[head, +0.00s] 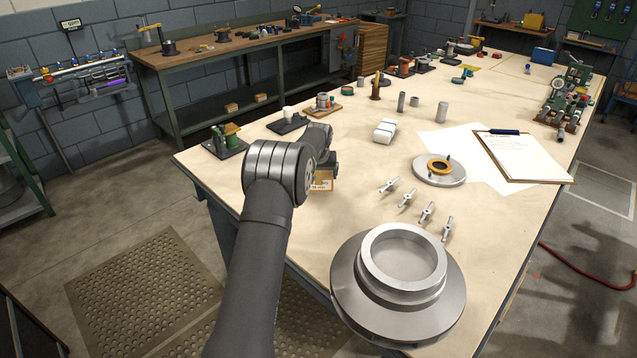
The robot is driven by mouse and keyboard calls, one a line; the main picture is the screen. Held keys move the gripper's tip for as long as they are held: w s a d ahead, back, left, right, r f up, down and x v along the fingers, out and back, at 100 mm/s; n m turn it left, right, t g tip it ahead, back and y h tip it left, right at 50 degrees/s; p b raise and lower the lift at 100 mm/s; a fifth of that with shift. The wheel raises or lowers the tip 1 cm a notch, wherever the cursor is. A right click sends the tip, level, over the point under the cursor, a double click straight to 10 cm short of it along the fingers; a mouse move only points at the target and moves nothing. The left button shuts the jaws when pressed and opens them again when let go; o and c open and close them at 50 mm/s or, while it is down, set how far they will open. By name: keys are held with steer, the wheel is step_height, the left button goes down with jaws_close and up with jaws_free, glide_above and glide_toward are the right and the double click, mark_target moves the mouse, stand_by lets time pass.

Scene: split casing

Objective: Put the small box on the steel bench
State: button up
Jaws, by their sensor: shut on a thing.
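A small brown cardboard box (322,182) with a pale label shows just below and beside my dark wrist, over the left part of the wood-topped table (290,235). My gripper (325,170) is shut on this box; the fingers are mostly hidden by my arm. I cannot tell whether the box touches the tabletop. A long bench (215,55) with a brown top and grey steel legs stands against the back wall, apart from the table. Tools and parts lie along its top.
A large round metal casing (398,285), several winged bolts (407,199), a flanged disc (439,170), a white packet (384,131) and a clipboard (517,155) lie on the table. Small fixtures stand at its left end (226,140). Floor shows between table and back bench.

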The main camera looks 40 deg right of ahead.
mark_target(318, 182)
steer(key=shift+f, duration=1.65)
steer(key=shift+f, duration=0.1)
steer(key=o, duration=1.2)
steer(key=shift+f, duration=0.15)
steer(key=shift+c, duration=0.2)
steer(key=v, duration=1.2)
steer(key=shift+r, duration=0.2)
